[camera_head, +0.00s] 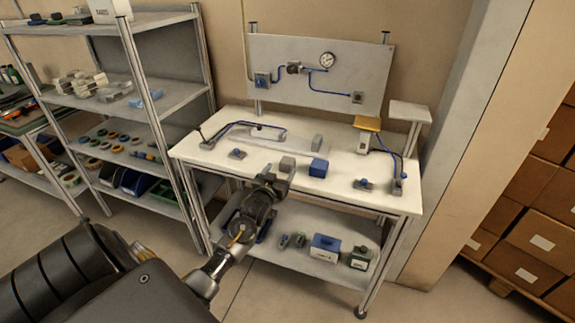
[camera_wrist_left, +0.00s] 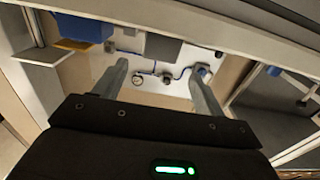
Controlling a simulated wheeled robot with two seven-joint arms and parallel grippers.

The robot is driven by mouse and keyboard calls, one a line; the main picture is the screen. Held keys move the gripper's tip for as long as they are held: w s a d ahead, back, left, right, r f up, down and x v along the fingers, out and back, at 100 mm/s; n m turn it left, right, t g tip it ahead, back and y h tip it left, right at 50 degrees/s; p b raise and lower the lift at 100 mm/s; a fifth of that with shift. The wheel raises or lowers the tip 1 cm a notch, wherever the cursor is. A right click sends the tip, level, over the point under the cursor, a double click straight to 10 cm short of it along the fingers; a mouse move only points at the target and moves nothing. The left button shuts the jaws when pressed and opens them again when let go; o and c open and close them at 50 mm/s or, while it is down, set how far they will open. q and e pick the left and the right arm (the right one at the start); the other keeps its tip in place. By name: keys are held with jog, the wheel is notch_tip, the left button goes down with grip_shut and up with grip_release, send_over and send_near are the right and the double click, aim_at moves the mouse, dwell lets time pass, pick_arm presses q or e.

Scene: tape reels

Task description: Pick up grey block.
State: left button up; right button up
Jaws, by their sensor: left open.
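A grey block (camera_head: 287,163) sits on the white workbench near its front edge, left of a blue block (camera_head: 319,168). In the left wrist view the grey block (camera_wrist_left: 162,46) shows beyond the fingertips, between their lines, with the blue block (camera_wrist_left: 85,28) to its left. My left gripper (camera_head: 275,181) is just in front of the grey block in the head view, near the bench's front edge. In the wrist view my left gripper (camera_wrist_left: 158,70) has its fingers apart with nothing between them. My right gripper is not in view.
The workbench (camera_head: 225,158) also holds another grey piece (camera_head: 317,142), small blue-and-grey fixtures and a yellow-topped stand (camera_head: 367,123). A gauge panel (camera_head: 320,95) stands behind. A metal shelf rack (camera_head: 135,60) stands left of the bench; boxes (camera_head: 535,205) are stacked at right.

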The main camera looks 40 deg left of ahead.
aim_at(285, 164)
pick_arm(q)
jog(key=p+x, duration=0.1)
jog(key=x, duration=0.3)
jog(key=shift+w+f+p, duration=0.1)
jog(key=shift+w+p, duration=0.15)
jog(key=shift+p, duration=0.1)
jog(key=shift+w+a, duration=0.1)
jog(key=shift+w, duration=0.25)
jog(key=c, duration=1.1)
